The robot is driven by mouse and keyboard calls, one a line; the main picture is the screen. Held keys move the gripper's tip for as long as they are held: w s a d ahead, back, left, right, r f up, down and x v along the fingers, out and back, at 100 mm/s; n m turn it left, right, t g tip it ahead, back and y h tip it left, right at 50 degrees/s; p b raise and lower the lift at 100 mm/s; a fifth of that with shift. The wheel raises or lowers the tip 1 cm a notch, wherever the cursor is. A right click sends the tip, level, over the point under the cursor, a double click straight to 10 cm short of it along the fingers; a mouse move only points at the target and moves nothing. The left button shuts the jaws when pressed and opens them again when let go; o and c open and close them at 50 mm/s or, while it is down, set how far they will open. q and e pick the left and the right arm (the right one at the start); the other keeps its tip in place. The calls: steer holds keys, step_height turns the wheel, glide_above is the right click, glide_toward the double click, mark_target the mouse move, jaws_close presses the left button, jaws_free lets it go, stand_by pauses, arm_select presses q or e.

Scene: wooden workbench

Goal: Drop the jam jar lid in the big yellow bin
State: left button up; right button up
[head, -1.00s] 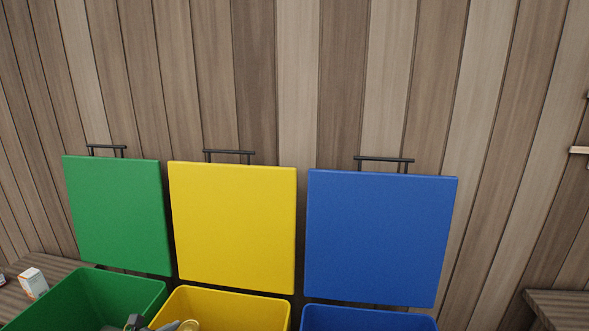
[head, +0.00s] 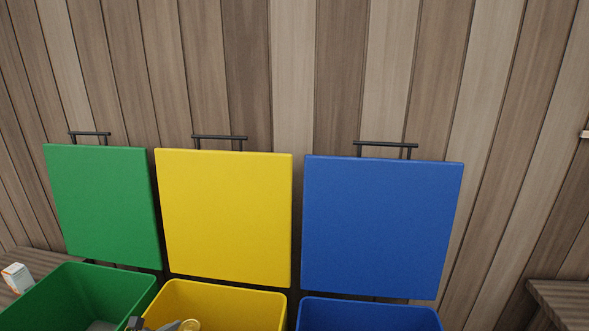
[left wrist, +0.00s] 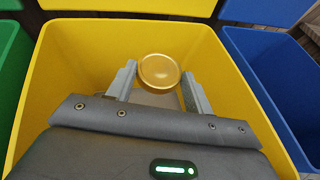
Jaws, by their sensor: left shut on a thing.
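The big yellow bin (head: 217,289) stands in the middle of the row with its yellow lid (head: 224,214) raised; its rim also shows in the left wrist view (left wrist: 222,50). My left gripper (head: 180,326) is at the lower edge of the head view, over the yellow bin. In the left wrist view my left gripper (left wrist: 160,82) is shut on the gold jam jar lid (left wrist: 159,70), which sits between the fingertips above the bin's opening. The jar lid also shows in the head view (head: 191,325). My right gripper is not in view.
A green bin (head: 138,284) stands left of the yellow bin, and a blue bin (head: 365,305) stands right of it, both open. A small white box (head: 17,278) is on a wooden surface at the left. A plank wall (head: 300,70) is behind.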

arm_select(q)
steer(key=shift+f, duration=0.8)
steer(key=o, duration=1.1)
steer(key=b+v, duration=0.2)
steer(key=v, duration=0.9)
steer(key=shift+b, duration=0.35)
steer(key=shift+w, duration=0.1)
